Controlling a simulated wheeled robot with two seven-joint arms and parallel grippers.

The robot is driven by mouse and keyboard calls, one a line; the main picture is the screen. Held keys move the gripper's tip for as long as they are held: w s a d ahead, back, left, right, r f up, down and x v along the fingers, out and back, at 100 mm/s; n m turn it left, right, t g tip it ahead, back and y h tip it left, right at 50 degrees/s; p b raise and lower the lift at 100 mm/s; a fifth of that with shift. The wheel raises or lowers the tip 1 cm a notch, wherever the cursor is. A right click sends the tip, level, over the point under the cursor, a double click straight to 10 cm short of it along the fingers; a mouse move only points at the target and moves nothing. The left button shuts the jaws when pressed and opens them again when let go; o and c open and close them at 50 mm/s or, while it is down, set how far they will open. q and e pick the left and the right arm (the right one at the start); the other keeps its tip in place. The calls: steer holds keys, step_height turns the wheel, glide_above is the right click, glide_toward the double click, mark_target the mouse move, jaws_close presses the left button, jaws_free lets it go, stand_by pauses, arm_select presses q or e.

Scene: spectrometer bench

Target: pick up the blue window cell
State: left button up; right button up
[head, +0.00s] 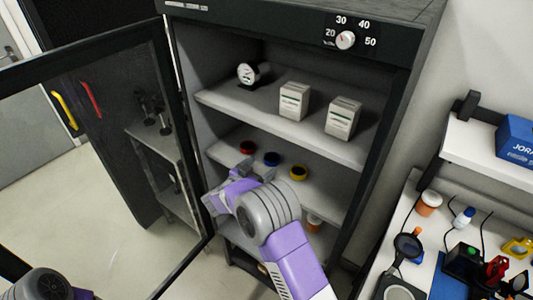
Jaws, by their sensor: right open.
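The blue window cell (271,158) is a small dark-blue round piece on the middle shelf of the open cabinet. It sits between a red cell (247,147) on its left and a yellow cell (298,172) on its right. My right gripper (243,170) is open, at the front of that shelf, just below and left of the blue cell in the picture. It looks empty and apart from the cell, though its fingertips are small and partly hidden by my own wrist. Only part of my left arm shows at the bottom left; its gripper is out of view.
The upper shelf (225,98) above the cells holds a round gauge (250,72) and two white boxes (294,100). The glass door (190,130) stands open on the left. An orange-lidded jar (313,223) is on a lower shelf. A cluttered bench is at right.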

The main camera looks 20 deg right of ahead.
mark_target(273, 156)
steer(key=shift+w+d, duration=0.15)
steer(key=shift+d, duration=0.75)
steer(key=b+x, duration=0.1)
steer(key=x, duration=0.4)
steer(key=shift+w+r, duration=0.2)
steer(key=shift+w, duration=0.05)
steer(key=shift+c, duration=0.2)
steer(key=c, duration=1)
steer(key=shift+r, duration=0.1)
